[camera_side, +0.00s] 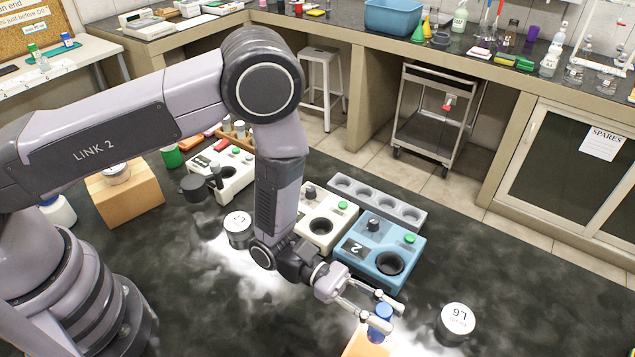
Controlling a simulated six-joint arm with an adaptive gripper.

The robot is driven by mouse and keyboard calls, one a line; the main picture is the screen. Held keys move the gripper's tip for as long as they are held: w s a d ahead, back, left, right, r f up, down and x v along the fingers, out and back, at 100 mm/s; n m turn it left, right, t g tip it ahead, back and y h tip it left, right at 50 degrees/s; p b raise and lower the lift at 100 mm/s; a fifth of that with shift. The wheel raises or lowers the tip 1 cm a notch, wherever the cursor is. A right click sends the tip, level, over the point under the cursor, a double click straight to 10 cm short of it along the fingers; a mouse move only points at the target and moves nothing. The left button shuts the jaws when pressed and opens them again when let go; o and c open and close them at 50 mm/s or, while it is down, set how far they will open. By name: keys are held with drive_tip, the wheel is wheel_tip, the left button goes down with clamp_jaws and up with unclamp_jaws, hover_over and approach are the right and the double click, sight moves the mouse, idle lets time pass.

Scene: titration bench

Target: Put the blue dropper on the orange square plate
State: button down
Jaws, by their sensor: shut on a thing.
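The blue dropper (380,322) is near the bottom of the side view, between the fingers of my gripper (388,314). My gripper is shut on it, and the fingers hide part of it. The orange square plate (362,346) shows at the bottom edge, just below and left of the dropper, and is partly cut off by the frame. The dropper overlaps the plate's edge in the picture; I cannot tell whether it touches the plate or hangs above it.
A blue device marked 2 (388,243) stands just behind my gripper. A white device (330,212) and a grey holed rack (420,216) are beyond. A white-lidded jar marked L6 (457,322) stands to the right. Another lidded jar (239,232) stands left.

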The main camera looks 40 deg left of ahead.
sight(377, 332)
drive_tip(key=shift+f, duration=3.05)
drive_tip(key=shift+f, duration=0.15)
drive_tip(key=c, duration=1)
unclamp_jaws()
